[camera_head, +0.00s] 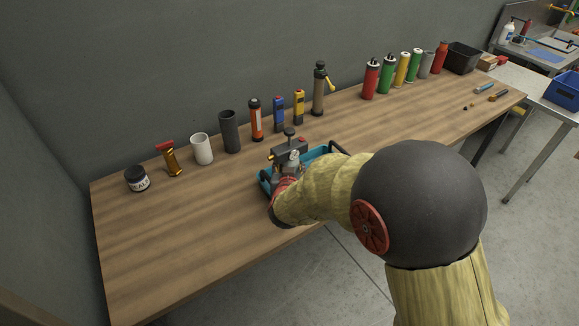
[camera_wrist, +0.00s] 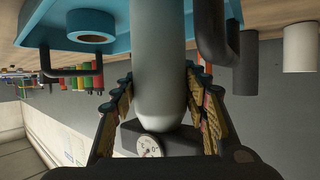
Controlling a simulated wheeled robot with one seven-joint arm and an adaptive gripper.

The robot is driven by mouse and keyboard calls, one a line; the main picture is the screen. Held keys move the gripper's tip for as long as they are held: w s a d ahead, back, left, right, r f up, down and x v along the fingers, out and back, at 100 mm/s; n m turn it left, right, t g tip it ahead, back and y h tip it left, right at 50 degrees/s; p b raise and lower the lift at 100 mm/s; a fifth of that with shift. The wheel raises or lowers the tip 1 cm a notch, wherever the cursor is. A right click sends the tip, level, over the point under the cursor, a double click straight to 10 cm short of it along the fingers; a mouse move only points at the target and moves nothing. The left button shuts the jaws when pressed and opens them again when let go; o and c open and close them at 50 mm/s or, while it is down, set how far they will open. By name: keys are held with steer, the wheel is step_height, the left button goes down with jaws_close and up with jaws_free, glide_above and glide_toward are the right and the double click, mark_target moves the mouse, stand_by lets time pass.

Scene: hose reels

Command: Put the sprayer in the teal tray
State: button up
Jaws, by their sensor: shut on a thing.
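The sprayer (camera_head: 286,156) has a grey body, a dark head with a black knob on top and a small red part. In the wrist view its smooth grey body (camera_wrist: 158,70) runs between the fingers, with a round gauge (camera_wrist: 149,146) on the head. My gripper (camera_wrist: 160,100) is shut on the body, with one finger on each side. The sprayer is upright over the teal tray (camera_head: 318,155). The tray also shows in the wrist view (camera_wrist: 50,22), with black handles and a ring. I cannot tell whether the sprayer's base touches the tray; the arm and body hide it.
Along the wall stand a black jar (camera_head: 137,179), a brass nozzle (camera_head: 171,160), a white cup (camera_head: 202,149), a dark cylinder (camera_head: 229,132), a tall bottle with a yellow lever (camera_head: 319,90) and several coloured bottles. A black bin (camera_head: 462,58) stands farther right. The left front tabletop is clear.

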steer(key=o, duration=1.5)
steer(key=shift+r, duration=0.1)
steer(key=p+v, duration=0.4)
steer(key=v, duration=0.8)
steer(key=s+d+r+n+g+y, duration=0.1)
steer(key=s+d+r+g+y, duration=0.35)
steer(key=r, duration=0.55)
steer(key=s+d+g+h, duration=0.1)
steer(key=s+d, duration=0.4)
steer(key=s, duration=0.2)
steer(key=s+d+r+g+h, duration=0.1)
steer(key=s+d+h, duration=0.1)
steer(key=s+d, duration=0.3)
steer(key=s+d+r+g+h, duration=0.1)
steer(key=s+d, duration=0.5)
steer(key=s, duration=0.4)
steer(key=shift+s+d+r+m+g, duration=0.15)
steer(key=shift+m+g, duration=0.1)
steer(key=shift+m, duration=0.15)
